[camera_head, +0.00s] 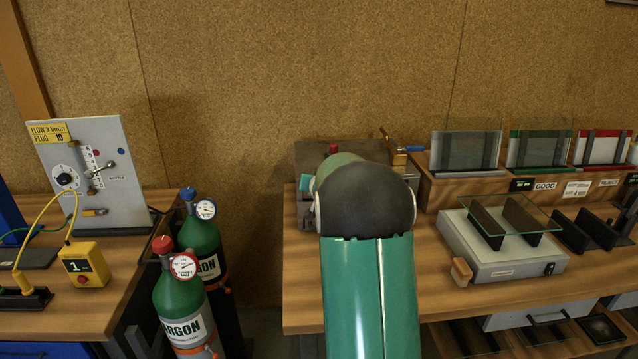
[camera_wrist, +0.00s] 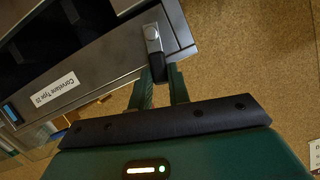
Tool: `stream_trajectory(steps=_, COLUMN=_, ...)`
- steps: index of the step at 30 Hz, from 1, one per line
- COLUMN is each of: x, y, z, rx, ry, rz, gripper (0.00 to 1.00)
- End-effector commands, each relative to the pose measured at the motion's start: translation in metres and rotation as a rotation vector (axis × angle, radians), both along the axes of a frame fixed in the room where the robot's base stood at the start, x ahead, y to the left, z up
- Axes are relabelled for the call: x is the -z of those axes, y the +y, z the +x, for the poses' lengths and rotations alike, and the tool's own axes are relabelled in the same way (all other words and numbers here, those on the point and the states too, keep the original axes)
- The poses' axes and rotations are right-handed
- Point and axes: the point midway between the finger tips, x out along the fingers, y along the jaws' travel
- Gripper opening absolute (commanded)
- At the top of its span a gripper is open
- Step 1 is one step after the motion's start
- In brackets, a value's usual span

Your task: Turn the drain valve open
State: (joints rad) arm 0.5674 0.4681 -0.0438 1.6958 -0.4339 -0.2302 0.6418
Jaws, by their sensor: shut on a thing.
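No part in view is labelled as the drain valve. In the wrist view my gripper (camera_wrist: 160,88) is at a corner of a dark grey metal housing (camera_wrist: 100,67). Its two green fingers are shut on a small lever (camera_wrist: 153,45), which has a silver, rounded end and a dark lower part between the fingertips. I cannot tell whether this lever is the drain valve. In the head view my arm hides the gripper. A brass fitting (camera_head: 399,158) with a blue handle (camera_head: 415,149) shows just right of my arm at the back of the bench.
The right bench (camera_head: 450,315) holds a light box (camera_head: 500,262) with a glass sheet on it and a wooden rack of framed panes. Two green argon cylinders (camera_head: 185,305) stand in the gap to the left bench, which carries a flow panel (camera_head: 95,160).

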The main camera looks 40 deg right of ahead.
Motion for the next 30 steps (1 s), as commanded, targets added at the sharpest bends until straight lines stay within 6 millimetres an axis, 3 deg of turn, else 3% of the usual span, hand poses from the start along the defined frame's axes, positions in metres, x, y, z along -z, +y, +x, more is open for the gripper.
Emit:
stream_trajectory(steps=12, x=-0.0004, y=0.0105, z=0.007, rx=-0.003, ry=0.11, rz=-0.16, gripper=0.0)
stream_trajectory(steps=30, x=-0.0003, y=0.0109, z=0.0074, rx=-0.001, ry=0.133, rz=-0.193, gripper=0.0)
